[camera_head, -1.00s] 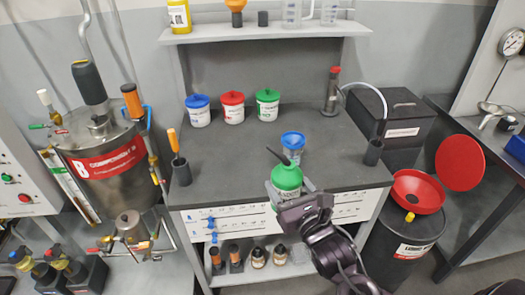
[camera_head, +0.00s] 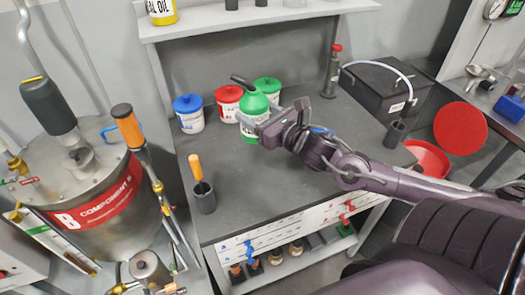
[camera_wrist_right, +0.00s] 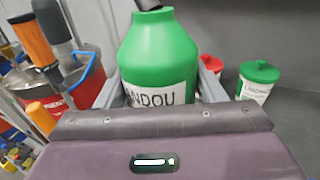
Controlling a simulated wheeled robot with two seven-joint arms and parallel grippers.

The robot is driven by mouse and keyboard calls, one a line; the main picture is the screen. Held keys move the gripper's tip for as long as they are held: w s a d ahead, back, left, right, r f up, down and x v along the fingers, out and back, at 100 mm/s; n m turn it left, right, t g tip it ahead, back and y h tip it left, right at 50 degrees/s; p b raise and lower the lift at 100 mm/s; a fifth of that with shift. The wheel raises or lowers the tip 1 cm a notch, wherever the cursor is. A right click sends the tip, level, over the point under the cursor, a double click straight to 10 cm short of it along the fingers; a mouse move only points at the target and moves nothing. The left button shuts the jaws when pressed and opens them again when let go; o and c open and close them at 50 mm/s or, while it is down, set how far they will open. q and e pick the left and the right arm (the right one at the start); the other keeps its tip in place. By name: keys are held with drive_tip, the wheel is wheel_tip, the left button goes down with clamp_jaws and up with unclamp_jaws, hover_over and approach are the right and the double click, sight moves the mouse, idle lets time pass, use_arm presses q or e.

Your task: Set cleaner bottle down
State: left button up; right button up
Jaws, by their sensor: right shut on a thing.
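The cleaner bottle, green with a white label and dark spout (camera_head: 254,106), is upright in my right gripper (camera_head: 262,128). In the right wrist view the bottle (camera_wrist_right: 160,58) stands between the two grey fingers (camera_wrist_right: 160,92), which are shut on it. It is over the back part of the grey worktable (camera_head: 255,190), in front of the red-lidded and green-lidded jars. I cannot tell whether its base touches the table, as the gripper hides part of it. My left gripper is out of view.
Blue-lidded (camera_head: 189,113), red-lidded (camera_head: 228,102) and green-lidded (camera_head: 268,88) jars stand close by. A dark holder with an orange-handled tool (camera_head: 204,197) stands at left. A blue funnel (camera_head: 321,130) is mostly hidden behind my right arm. The table's front middle is clear.

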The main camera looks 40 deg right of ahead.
wheel_tip(320, 180, down, 16)
drive_tip(key=shift+w+p, duration=0.1)
drive_tip(key=shift+p, duration=0.2)
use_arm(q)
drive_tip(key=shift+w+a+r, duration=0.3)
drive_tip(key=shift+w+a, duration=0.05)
use_arm(e)
drive_tip(key=shift+f, duration=0.1)
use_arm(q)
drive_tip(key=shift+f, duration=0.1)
use_arm(e)
drive_tip(key=shift+f, duration=0.15)
drive_tip(key=o, duration=1.3)
drive_tip(key=shift+f, duration=0.1)
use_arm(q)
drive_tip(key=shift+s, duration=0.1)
